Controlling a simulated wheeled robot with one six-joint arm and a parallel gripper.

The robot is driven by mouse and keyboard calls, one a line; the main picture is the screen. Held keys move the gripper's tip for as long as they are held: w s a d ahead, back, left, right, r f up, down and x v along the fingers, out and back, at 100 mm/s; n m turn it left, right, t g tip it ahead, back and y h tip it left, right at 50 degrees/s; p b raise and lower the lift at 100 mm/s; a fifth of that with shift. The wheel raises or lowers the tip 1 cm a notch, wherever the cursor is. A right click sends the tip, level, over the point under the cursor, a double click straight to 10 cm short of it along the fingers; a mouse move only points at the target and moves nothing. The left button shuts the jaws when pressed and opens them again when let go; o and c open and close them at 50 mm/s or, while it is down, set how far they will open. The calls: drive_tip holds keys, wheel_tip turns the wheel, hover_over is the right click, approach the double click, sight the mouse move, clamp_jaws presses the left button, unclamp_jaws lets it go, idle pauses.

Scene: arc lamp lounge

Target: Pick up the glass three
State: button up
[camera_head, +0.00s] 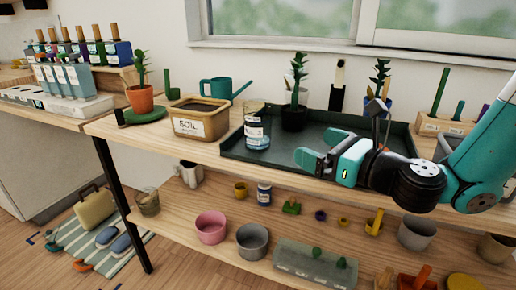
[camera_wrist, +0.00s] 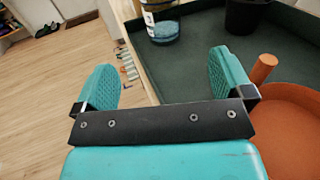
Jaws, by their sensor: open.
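A clear glass (camera_head: 257,128) with a white label and a blue layer at its bottom stands upright at the left end of the dark green tray (camera_head: 236,150). It also shows at the top of the wrist view (camera_wrist: 162,24), with its top cut off. My gripper (camera_head: 318,148) is to the right of this glass, apart from it, over the tray's front edge. Its two teal fingers are spread and empty, as the wrist view shows (camera_wrist: 165,78). Another clear glass (camera_head: 147,203) stands on the lower shelf at the left. I cannot read a number on either glass.
A black plant pot (camera_head: 293,119) stands in the tray behind my gripper. A soil box (camera_head: 201,119) is left of the tray. An orange object (camera_wrist: 285,125) lies close by my right finger in the wrist view. Several pots fill the lower shelf.

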sight(268, 127)
drive_tip(key=p+x, duration=1)
drive_tip(key=x, duration=0.1)
drive_tip(key=shift+r, duration=0.1)
drive_tip(key=shift+f+p+x, duration=0.15)
drive_tip(key=shift+p+x, duration=0.3)
drive_tip(key=shift+x, duration=1.1)
drive_tip(key=shift+f+p+x, duration=0.15)
drive_tip(key=shift+p+x, duration=0.3)
drive_tip(key=shift+x, duration=1.15)
drive_tip(key=shift+w+d, duration=0.1)
drive_tip(key=shift+d, duration=0.05)
drive_tip(key=shift+c, duration=0.2)
drive_tip(key=c, duration=1.1)
